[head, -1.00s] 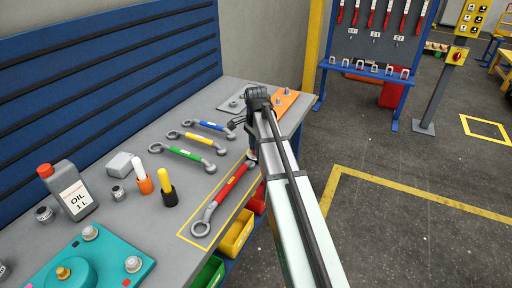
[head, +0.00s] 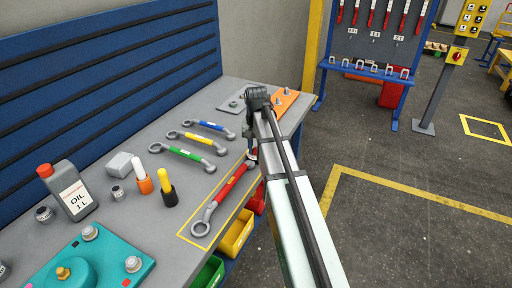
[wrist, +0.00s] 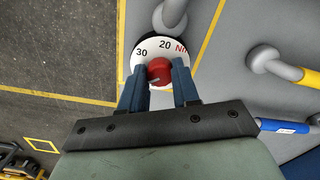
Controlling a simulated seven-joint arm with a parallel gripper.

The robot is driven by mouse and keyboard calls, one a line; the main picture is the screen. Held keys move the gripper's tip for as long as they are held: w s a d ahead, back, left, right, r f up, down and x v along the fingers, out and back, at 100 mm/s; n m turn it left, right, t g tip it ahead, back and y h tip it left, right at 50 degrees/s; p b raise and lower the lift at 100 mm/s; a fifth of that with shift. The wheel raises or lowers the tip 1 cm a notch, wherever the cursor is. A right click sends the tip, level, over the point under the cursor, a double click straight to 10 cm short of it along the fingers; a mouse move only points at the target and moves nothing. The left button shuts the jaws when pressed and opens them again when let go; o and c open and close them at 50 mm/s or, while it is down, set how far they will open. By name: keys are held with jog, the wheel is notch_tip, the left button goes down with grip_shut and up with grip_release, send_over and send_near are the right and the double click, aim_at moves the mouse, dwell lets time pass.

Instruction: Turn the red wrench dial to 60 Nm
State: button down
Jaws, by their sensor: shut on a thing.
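The red wrench (head: 229,188) lies on the grey bench inside a yellow outline, its ring end toward the front. Its far end is partly hidden by my arm. In the wrist view its dial is a white disc (wrist: 148,46) with a red knob (wrist: 160,72) at the middle. The numbers 30 and 20 and part of "Nm" show; the rest of the scale is hidden by the knob and my fingers. My gripper (wrist: 160,66) is shut on the red knob, one blue finger on each side. I cannot tell the dial's setting.
Blue (head: 208,127), yellow (head: 190,137) and green (head: 182,154) wrenches lie to the left. An orange plate (head: 288,100) lies at the far bench corner. An oil bottle (head: 72,190) and a teal block (head: 100,255) stand nearer. Bins (head: 235,235) hang at the bench's right edge.

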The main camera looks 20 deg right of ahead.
aim_at(256, 149)
jog(key=n, duration=0.5)
jog(key=shift+n, duration=0.3)
jog(key=n, duration=0.5)
jog(key=shift+n, duration=0.3)
jog(key=n, duration=0.5)
jog(key=shift+d, duration=0.1)
jog(key=n, duration=0.6)
jog(key=c, duration=0.8)
grip_release()
notch_tip(256, 149, up, 14)
jog(key=shift+f, duration=0.1)
